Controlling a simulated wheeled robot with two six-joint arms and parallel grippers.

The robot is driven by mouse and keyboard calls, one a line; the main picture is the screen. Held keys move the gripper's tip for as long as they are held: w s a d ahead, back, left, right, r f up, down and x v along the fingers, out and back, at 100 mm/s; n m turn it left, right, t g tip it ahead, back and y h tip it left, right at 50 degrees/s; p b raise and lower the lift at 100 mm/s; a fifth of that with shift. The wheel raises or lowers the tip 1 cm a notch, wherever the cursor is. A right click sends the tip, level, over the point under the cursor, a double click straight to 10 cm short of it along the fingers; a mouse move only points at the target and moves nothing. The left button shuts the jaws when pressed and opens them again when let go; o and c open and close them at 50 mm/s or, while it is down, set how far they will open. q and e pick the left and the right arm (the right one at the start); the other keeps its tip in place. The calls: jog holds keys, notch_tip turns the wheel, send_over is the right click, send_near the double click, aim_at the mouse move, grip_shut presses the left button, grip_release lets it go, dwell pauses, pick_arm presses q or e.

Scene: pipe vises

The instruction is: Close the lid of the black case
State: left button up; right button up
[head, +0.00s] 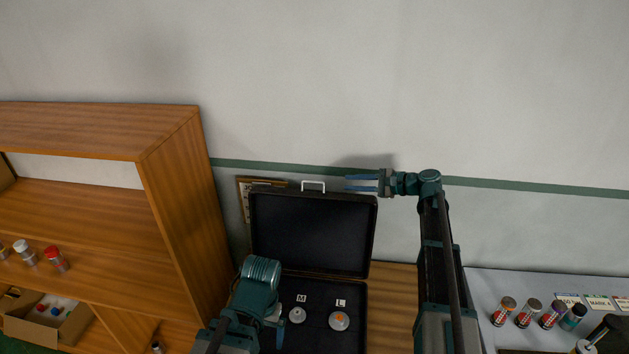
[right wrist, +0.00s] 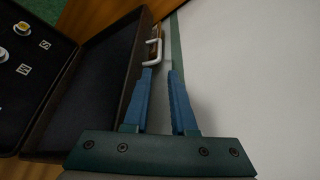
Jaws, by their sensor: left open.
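The black case stands with its lid (head: 312,232) raised, leaning back toward the wall; the lid also shows in the right wrist view (right wrist: 95,85). A white handle (head: 313,186) sits on the lid's top edge, also seen in the right wrist view (right wrist: 152,53). My right gripper (head: 350,183) is to the right of the handle, near the lid's upper right corner. Its blue fingers (right wrist: 160,78) are apart and point toward the handle, with nothing between them. My left gripper (head: 275,318) is open over the left part of the case base, partly hidden by its own wrist.
The base holds round pieces (head: 339,320) beside M and L labels. A wooden shelf (head: 180,220) stands close at left, with bottles and a cardboard box (head: 45,320). A grey table (head: 485,285) at right carries several small cans. The wall (head: 500,90) is close behind the lid.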

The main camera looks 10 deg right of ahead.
aim_at(319, 182)
jog(key=b+x, duration=0.3)
jog(key=x, duration=1)
jog(key=shift+w+a+f, duration=0.1)
jog(key=shift+a+f, duration=0.1)
jog(key=shift+a, duration=0.1)
grip_shut()
dwell(0.8)
